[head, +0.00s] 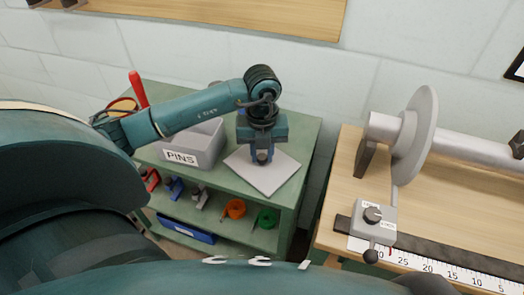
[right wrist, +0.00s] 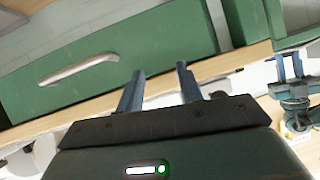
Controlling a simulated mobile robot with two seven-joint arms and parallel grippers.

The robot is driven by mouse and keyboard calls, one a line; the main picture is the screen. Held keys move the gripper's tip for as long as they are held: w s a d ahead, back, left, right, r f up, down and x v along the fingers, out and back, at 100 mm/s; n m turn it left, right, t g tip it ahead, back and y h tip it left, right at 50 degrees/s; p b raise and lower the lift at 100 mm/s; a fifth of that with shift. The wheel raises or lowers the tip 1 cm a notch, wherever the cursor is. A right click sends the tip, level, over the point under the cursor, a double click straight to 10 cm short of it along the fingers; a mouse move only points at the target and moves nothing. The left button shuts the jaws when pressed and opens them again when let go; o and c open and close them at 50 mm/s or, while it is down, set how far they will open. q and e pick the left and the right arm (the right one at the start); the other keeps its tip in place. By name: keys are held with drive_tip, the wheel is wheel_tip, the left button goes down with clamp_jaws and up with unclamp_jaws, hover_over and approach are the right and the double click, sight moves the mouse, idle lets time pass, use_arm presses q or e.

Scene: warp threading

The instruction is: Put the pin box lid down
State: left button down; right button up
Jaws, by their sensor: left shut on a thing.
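The pin box lid (head: 277,180) is a flat light-grey square at the right part of the green cabinet top. My left gripper (head: 262,158) points down at the lid's middle and is shut on it, at a handle that the fingers mostly hide. Whether the lid rests on the top or hovers just above it, I cannot tell. The grey pin box (head: 205,150), labelled PINS, stands uncovered to the left of the lid. My right gripper (right wrist: 160,74) is open and empty in the right wrist view.
The green cabinet (head: 307,135) holds tape rolls (head: 235,209) and small clamps on its lower shelf. A red-handled tool (head: 138,88) stands behind the box. To the right is a wooden bench (head: 450,185) with a roller and ruler. A green drawer front (right wrist: 100,75) faces my right gripper.

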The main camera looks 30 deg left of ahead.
sight(262, 156)
use_arm(q)
drive_tip(key=shift+f, duration=0.2)
drive_tip(key=c, duration=1.2)
unclamp_jaws()
drive_tip(key=shift+r, duration=0.1)
wheel_tip(262, 156, up, 12)
drive_tip(key=shift+r, duration=0.15)
